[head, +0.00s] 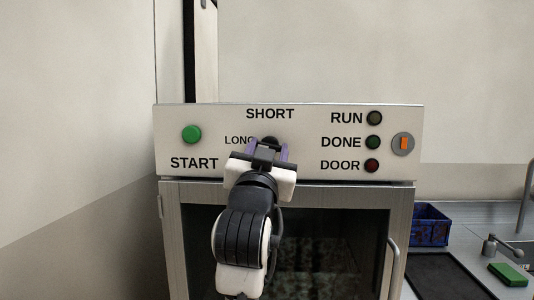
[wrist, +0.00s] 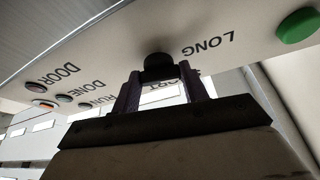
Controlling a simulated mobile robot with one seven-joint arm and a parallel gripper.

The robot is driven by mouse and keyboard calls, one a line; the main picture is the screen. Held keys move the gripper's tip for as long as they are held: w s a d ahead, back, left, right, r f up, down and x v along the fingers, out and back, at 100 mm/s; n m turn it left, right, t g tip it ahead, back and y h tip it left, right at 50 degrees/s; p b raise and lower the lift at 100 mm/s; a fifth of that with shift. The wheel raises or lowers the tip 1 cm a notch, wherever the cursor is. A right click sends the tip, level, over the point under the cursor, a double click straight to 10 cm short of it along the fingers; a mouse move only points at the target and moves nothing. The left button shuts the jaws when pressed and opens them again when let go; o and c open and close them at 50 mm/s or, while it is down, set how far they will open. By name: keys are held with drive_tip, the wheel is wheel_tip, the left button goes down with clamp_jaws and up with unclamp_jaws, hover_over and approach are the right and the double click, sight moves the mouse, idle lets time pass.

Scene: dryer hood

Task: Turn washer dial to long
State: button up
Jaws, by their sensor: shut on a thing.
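The black washer dial (head: 270,141) sits on the front of the white control panel, below the SHORT label (head: 270,114) and right of the LONG label (head: 239,140). My gripper (head: 270,152) is at the dial, with its purple-grey fingers on either side and mostly covering it. In the wrist view, which is upside down, the dial (wrist: 158,68) shows between the fingertips of my gripper (wrist: 160,82), and LONG (wrist: 208,46) reads to its right. My gripper is shut on the dial. The dial's pointer is hidden, so its setting cannot be told.
A green START button (head: 191,134) is left on the panel. RUN, DONE and DOOR lamps (head: 373,142) and an orange switch (head: 403,144) are right. The glass door (head: 330,245) with its handle (head: 393,262) is below. A blue crate (head: 431,226) stands at right.

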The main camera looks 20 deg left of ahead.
drive_tip(key=shift+d+n+y, duration=0.1)
drive_tip(key=shift+n+y, duration=0.9)
drive_tip(key=shift+n, duration=0.6)
drive_tip(key=shift+n+g, duration=0.3)
drive_tip(key=o, duration=1)
drive_tip(key=b+v, duration=0.4)
drive_tip(key=v, duration=1)
drive_tip(key=shift+w+f, duration=0.1)
